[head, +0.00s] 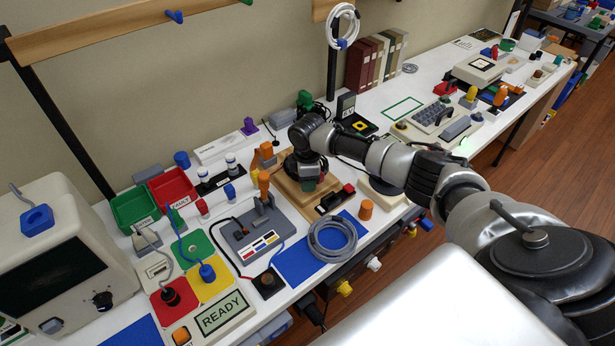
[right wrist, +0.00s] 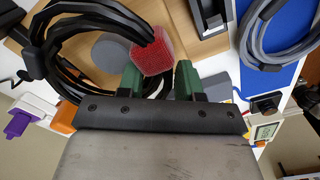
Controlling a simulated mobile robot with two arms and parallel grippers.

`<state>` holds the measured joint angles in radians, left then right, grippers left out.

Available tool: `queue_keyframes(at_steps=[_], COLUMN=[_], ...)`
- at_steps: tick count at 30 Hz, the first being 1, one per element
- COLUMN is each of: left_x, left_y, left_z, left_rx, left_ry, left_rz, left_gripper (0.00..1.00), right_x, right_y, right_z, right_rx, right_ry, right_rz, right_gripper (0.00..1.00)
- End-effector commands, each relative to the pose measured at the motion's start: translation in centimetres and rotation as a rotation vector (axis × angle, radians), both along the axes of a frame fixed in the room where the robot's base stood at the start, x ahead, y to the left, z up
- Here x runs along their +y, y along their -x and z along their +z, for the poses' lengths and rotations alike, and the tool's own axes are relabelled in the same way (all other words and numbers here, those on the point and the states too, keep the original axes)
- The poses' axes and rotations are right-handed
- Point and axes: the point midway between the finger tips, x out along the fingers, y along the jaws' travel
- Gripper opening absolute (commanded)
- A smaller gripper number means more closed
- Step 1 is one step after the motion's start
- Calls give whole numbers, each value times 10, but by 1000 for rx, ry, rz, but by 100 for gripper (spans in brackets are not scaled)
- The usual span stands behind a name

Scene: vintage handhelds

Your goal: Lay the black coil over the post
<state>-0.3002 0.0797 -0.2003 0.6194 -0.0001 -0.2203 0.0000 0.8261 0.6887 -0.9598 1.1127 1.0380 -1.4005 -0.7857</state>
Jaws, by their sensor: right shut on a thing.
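The black coil (right wrist: 50,55) shows in the right wrist view as several dark loops with a red textured band (right wrist: 152,52). My right gripper (right wrist: 158,80) has its green fingers shut on the coil beside the red band. In the head view the gripper (head: 308,183) is over a stepped wooden base (head: 290,192), and the arm hides much of the coil. A grey round top (right wrist: 112,50), perhaps the post, shows through the coil's loop. I cannot tell whether the coil is around it or only above it. My left gripper is in neither view.
A grey coil (head: 332,238) lies on a blue mat (head: 295,263) at the front edge. A grey console (head: 262,228) with an orange-handled lever stands left of the base. A white coil (head: 343,25) hangs on a tall black stand (head: 331,75) behind. The bench around is crowded.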

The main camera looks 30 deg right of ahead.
Motion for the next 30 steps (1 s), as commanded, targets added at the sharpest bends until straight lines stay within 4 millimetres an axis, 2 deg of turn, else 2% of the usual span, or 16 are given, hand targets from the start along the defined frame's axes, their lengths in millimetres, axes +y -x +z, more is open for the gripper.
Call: queue_keyframes(at_steps=[12,13,18,30], left_x=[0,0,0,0], left_y=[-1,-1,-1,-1], left_z=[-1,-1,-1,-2], left_rx=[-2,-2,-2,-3], left_ry=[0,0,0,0], left_rz=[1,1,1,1], left_gripper=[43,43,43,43], right_x=[0,0,0,0], right_y=[0,0,0,0], right_z=[-3,-3,-3,-3], right_rx=[0,0,-1,0], right_ry=[-1,-1,0,0], right_rz=[0,0,0,0], right_gripper=[0,40,65,65])
